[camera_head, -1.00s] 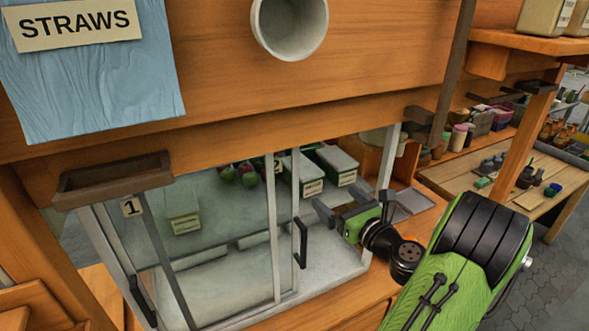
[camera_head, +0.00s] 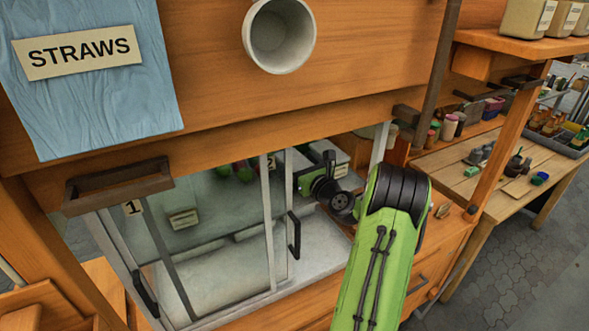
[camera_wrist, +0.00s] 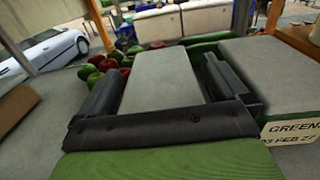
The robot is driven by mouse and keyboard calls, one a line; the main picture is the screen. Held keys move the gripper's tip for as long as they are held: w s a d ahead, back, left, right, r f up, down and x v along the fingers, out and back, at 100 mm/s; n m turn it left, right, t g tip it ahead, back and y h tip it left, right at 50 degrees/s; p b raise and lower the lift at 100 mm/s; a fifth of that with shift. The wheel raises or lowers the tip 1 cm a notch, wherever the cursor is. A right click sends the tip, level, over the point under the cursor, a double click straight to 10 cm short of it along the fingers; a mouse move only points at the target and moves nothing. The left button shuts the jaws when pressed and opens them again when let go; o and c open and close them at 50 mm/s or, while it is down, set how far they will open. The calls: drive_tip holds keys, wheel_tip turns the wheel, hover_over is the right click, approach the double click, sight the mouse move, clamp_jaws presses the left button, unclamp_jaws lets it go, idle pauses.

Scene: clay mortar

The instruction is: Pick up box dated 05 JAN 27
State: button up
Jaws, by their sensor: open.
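In the wrist view, a box with a pale grey top (camera_wrist: 160,80) lies between the two fingers of my open gripper (camera_wrist: 165,78). Its front label is hidden, so I cannot read its date, nor tell whether the fingers touch it. A second green box with a grey top (camera_wrist: 275,75) stands just right of the right finger. Its label reads GREENS and a date ending in FEB 27, partly cut off. In the head view, my gripper (camera_head: 315,172) reaches into the glass case and covers most of these boxes. No 05 JAN 27 date is readable.
The case's sliding glass door (camera_head: 282,235) stands left of my arm. Another labelled box (camera_head: 184,219) sits behind the left glass. Red and green round produce (camera_wrist: 105,68) lies beyond the left finger. A wooden beam (camera_head: 250,135) runs above the opening.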

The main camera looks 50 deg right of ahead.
drive_tip(key=shift+s, duration=0.1)
drive_tip(key=shift+c, duration=0.8)
drive_tip(key=c, duration=0.9)
drive_tip(key=shift+c, duration=0.3)
drive_tip(key=shift+r, duration=0.3)
wheel_tip(320, 180, up, 3)
drive_tip(key=shift+s+r+p, duration=0.1)
drive_tip(key=shift+s+p, duration=0.05)
drive_tip(key=shift+p, duration=0.2)
drive_tip(key=b+v, duration=0.3)
drive_tip(key=v, duration=1.4)
drive_tip(key=shift+s+a+f+b, duration=0.2)
drive_tip(key=shift+s+b, duration=0.15)
drive_tip(key=shift+b, duration=0.05)
